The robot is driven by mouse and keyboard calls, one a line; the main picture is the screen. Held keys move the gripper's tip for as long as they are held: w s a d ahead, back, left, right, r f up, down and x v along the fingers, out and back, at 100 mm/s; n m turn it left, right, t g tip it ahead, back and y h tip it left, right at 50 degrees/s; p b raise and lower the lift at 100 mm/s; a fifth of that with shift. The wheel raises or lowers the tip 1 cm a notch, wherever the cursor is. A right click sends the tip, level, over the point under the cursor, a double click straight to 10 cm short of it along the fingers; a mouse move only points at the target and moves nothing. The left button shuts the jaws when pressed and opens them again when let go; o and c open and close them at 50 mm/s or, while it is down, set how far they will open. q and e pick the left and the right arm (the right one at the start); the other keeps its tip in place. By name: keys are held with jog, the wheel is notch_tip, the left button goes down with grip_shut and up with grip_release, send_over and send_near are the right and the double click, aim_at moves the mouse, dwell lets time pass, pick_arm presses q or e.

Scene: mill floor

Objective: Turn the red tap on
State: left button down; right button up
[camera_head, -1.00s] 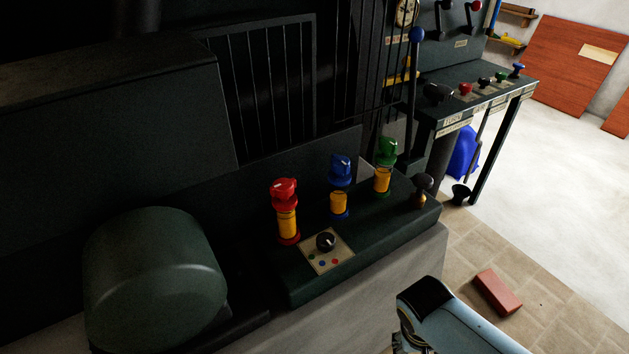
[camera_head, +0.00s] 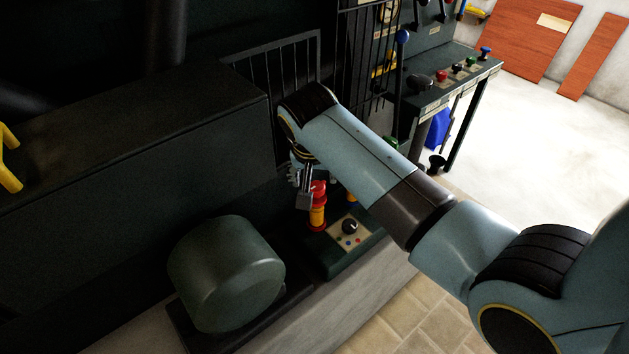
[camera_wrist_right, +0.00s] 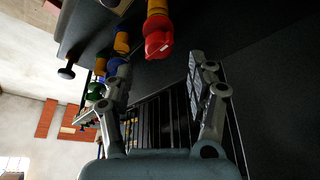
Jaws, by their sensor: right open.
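The red tap (camera_head: 318,190) stands on the dark ledge, a red knob on a yellow and red body. In the right wrist view the red tap (camera_wrist_right: 157,38) shows at the top, between and beyond the fingertips. My right gripper (camera_head: 304,188) is at the red tap's upper left in the head view, with its fingers pointing down. In the right wrist view my right gripper (camera_wrist_right: 162,72) is open, its fingers spread wide with nothing between them. Whether a finger touches the tap I cannot tell. My left gripper is not in view.
The blue tap (camera_wrist_right: 113,66) and green tap (camera_wrist_right: 95,91) stand in a row beyond the red one, mostly hidden by my arm in the head view. A panel with a black knob (camera_head: 349,226) sits beside the red tap. A rounded dark housing (camera_head: 225,272) stands at the left.

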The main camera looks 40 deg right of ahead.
aim_at(317, 186)
jog(key=x, duration=0.5)
jog(key=shift+w+d+f, duration=0.2)
jog(key=shift+f, duration=0.35)
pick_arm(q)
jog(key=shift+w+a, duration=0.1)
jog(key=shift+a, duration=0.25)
pick_arm(e)
jog(key=shift+c, duration=0.5)
jog(key=c, duration=1)
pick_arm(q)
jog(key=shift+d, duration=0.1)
